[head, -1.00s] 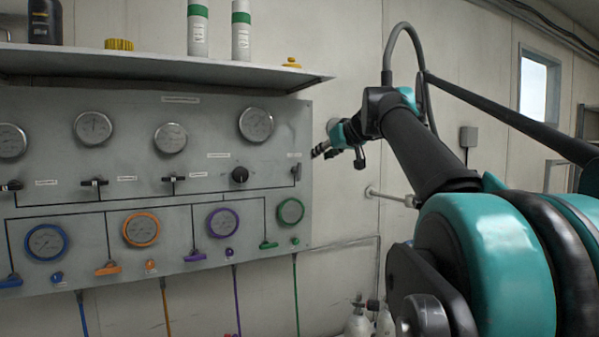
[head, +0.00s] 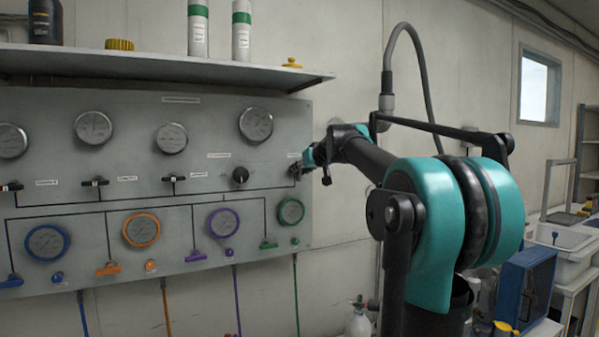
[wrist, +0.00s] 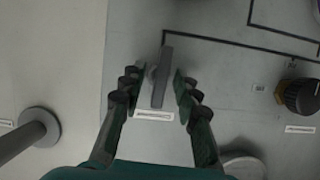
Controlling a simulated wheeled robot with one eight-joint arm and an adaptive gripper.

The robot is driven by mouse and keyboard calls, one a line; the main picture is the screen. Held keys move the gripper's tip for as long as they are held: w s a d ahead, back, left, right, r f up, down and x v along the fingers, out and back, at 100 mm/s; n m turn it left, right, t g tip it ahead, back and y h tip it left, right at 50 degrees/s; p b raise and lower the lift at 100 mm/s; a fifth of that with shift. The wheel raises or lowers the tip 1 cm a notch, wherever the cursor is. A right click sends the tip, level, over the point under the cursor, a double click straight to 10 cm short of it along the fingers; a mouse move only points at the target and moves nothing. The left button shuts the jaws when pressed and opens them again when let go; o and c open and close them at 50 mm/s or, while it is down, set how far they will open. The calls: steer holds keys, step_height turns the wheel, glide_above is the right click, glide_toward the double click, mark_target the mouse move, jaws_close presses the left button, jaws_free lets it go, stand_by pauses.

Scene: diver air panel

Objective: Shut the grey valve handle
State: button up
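The grey valve handle (wrist: 163,78) is a flat bar on the grey panel (wrist: 225,70). In the wrist view it stands nearly upright, in line with a dark pipe line at its end, between the two fingers of my gripper (wrist: 159,84). The fingers are open, one on each side of the handle, with gaps visible. In the head view my gripper (head: 303,166) is at the panel's right edge and largely covers the handle.
A black round knob (head: 240,175) sits left of the handle in the head view, with a gauge (head: 256,124) above. Several black and coloured handles line the panel. A shelf (head: 160,68) with bottles overhangs it. A wall bar (wrist: 25,140) projects nearby in the wrist view.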

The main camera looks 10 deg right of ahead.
steer(key=shift+w+f, duration=0.1)
steer(key=shift+w, duration=0.05)
steer(key=shift+c, duration=0.2)
jaws_close()
